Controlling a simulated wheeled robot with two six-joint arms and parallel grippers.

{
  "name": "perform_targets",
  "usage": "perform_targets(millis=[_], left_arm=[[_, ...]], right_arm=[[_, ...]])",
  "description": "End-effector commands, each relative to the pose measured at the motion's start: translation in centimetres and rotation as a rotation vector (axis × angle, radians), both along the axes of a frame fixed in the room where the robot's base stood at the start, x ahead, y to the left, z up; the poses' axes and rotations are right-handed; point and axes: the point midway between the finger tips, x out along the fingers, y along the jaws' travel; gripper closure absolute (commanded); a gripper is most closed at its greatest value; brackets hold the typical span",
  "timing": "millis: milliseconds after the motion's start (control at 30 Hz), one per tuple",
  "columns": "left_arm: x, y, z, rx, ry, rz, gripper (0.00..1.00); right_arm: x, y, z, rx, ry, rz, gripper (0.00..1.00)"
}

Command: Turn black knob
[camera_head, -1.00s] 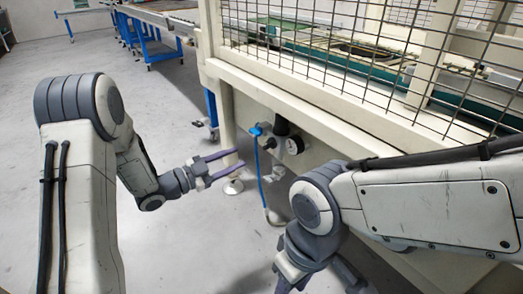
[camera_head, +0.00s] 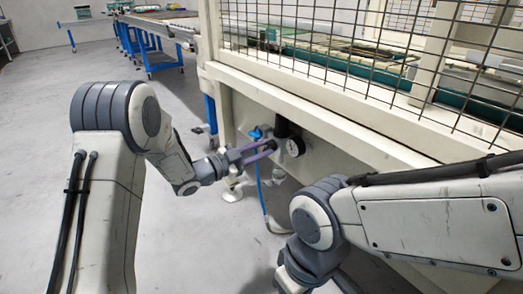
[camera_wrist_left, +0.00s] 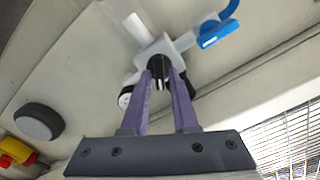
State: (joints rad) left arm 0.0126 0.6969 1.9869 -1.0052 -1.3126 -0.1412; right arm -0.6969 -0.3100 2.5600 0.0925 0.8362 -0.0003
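The black knob (camera_wrist_left: 159,68) sits on a white fitting and lies between the purple fingertips of my left gripper (camera_wrist_left: 161,76) in the left wrist view. The fingers stand on both sides of it with a narrow gap that the knob fills, so the gripper looks shut on it. In the head view my left gripper (camera_head: 269,150) reaches the machine's side panel just left of the round gauge, and its fingers partly hide the knob. My right arm bends down at the lower right. Its gripper is mostly cut off by the bottom edge and its fingers are unclear.
A blue valve handle (camera_wrist_left: 219,31) with a blue hose is close beside the knob. The white round gauge (camera_head: 295,146) is just right of it. The machine's beige frame and wire mesh (camera_head: 370,70) overhang the panel. Open floor (camera_head: 190,250) lies to the left.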

Motion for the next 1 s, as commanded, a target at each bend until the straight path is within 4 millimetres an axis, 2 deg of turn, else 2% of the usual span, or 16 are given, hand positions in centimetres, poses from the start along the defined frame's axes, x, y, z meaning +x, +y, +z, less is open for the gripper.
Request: perform_targets(millis=[67,467,1000], left_arm=[[0.0,0.0,0.0,0.000,0.000,0.000,1.00],[0.0,0.1,-0.1,0.026,-0.037,0.002,1.00],[0.0,0.1,-0.4,0.248,-0.343,0.004,1.00]], right_arm=[[0.0,0.0,0.0,0.000,0.000,0.000,0.55],[0.0,0.0,-0.4,0.000,0.000,0.000,0.55],[0.0,0.0,-3.3,0.000,0.000,0.000,0.55]])
